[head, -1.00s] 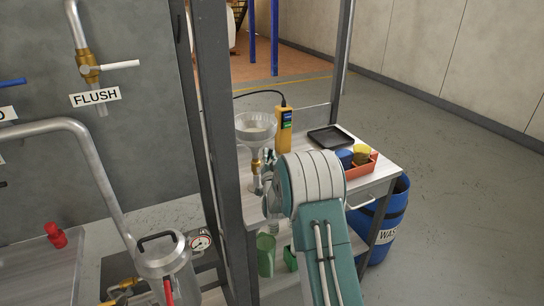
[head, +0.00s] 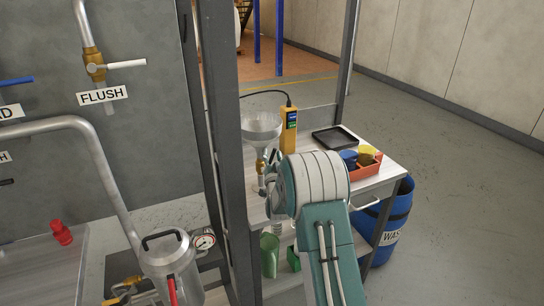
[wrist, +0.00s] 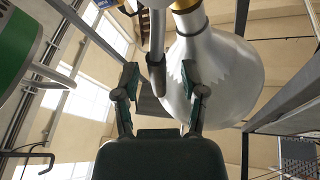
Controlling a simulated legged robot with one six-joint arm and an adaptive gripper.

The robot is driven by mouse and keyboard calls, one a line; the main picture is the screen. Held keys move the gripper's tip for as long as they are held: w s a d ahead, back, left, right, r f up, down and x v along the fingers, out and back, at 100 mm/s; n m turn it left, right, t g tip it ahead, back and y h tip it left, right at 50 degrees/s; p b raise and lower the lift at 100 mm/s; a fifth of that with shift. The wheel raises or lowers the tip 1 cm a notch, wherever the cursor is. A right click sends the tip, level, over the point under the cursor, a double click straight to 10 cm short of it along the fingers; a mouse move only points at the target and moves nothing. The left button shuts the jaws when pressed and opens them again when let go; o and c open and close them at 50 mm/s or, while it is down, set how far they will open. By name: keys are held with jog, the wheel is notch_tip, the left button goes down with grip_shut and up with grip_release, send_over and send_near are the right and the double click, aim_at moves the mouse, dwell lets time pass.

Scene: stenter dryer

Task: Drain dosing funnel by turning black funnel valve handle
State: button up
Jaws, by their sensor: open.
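The dosing funnel (head: 261,128) is a pale metal cone with a brass valve (head: 261,167) under it, at the near left of the bench. In the wrist view the funnel (wrist: 215,70) is a large silvery shape right of and behind my fingers, with brass (wrist: 184,5) at the top edge. A dark grey bar (wrist: 156,45), apparently the valve handle, reaches down between my fingertips. My gripper (wrist: 163,80) is open, one finger on each side of the bar's end; contact is not visible. In the head view my arm hides most of the gripper and the handle.
The bench (head: 384,173) also bears a yellow handheld device (head: 288,130), a black tray (head: 334,137) and a red bin of cups (head: 365,171). A grey post (head: 226,150) stands just left of the funnel. A blue waste drum (head: 393,225) is at the right; floor beyond is clear.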

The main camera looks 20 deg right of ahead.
jog(key=v, duration=1.2)
jog(key=shift+a, duration=0.1)
